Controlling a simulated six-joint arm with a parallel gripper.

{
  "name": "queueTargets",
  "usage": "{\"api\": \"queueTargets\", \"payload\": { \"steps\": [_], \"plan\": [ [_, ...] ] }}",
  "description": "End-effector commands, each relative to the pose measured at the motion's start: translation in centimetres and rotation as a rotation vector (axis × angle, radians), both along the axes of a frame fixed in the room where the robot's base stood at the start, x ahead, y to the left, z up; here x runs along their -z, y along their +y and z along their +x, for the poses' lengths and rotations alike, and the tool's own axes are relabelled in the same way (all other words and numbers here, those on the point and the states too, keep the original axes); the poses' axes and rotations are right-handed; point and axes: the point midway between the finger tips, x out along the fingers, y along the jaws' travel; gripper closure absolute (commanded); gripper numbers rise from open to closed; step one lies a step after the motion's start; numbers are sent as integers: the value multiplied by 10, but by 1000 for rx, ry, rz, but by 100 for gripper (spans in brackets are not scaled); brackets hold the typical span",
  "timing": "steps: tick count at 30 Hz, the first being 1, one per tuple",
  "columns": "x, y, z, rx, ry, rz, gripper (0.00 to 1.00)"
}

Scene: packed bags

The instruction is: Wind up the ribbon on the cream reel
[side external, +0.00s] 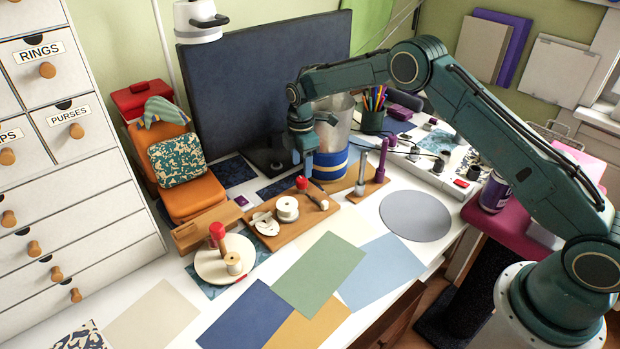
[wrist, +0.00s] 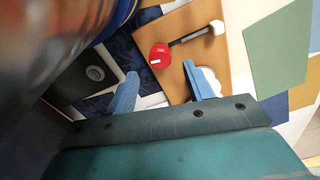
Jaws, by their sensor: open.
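A cream reel (side external: 287,205) stands upright on a wooden board (side external: 268,240), which also shows in the wrist view (wrist: 178,85). Beside it is a red knob (side external: 301,183) at one end of a rod; the knob shows in the wrist view (wrist: 160,56). A flat white piece (side external: 265,224) lies on the board to the left of the reel. My gripper (side external: 303,169) is open and empty, just above the red knob; its blue fingers also show in the wrist view (wrist: 161,90). In the wrist view one finger partly hides a white part (wrist: 207,78). I cannot make out a loose ribbon.
A round cream base (side external: 207,268) with a red-topped post and a small spool stands to the left. Two upright posts (side external: 382,160) stand to the right. Coloured sheets (side external: 320,272) lie in front.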

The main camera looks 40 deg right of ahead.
Motion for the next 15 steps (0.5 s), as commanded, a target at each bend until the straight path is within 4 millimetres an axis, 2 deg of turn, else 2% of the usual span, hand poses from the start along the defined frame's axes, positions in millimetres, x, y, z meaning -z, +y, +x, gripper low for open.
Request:
{"api": "queueTargets", "payload": {
  "steps": [6,15],
  "plan": [
    [30,0,0,0,2,-1,48],
    [47,0,0,0,1,0,48]
  ]
}}
